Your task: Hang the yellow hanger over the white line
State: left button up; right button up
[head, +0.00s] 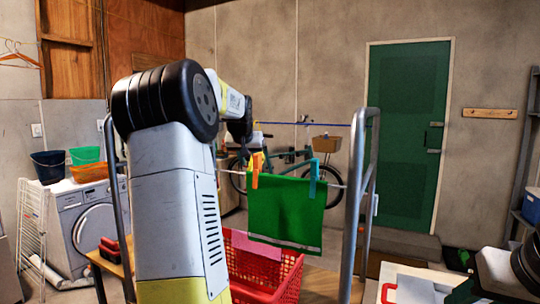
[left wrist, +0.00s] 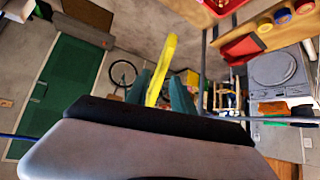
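The yellow hanger (left wrist: 163,68) is between the two teal fingers of my left gripper (left wrist: 160,88), seen nearly edge-on. The white line (head: 335,185) runs across the metal rack, behind my arm. I cannot tell whether the hanger touches it. At the lower right only part of my right arm shows; its fingers are not seen.
A green cloth (head: 285,212) hangs on the white line from an orange peg (head: 255,180) and a teal peg (head: 312,187). A blue line (head: 330,124) runs higher up. The rack's metal post (head: 355,200) stands at right. A red basket (head: 280,278) is below.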

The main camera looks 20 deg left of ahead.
aim_at(251, 165)
pick_arm(q)
jog(key=shift+x, duration=2.8)
grip_shut()
jog(key=shift+r, duration=0.1)
jog(key=shift+r, duration=2.25)
jog(key=shift+s, duration=0.1)
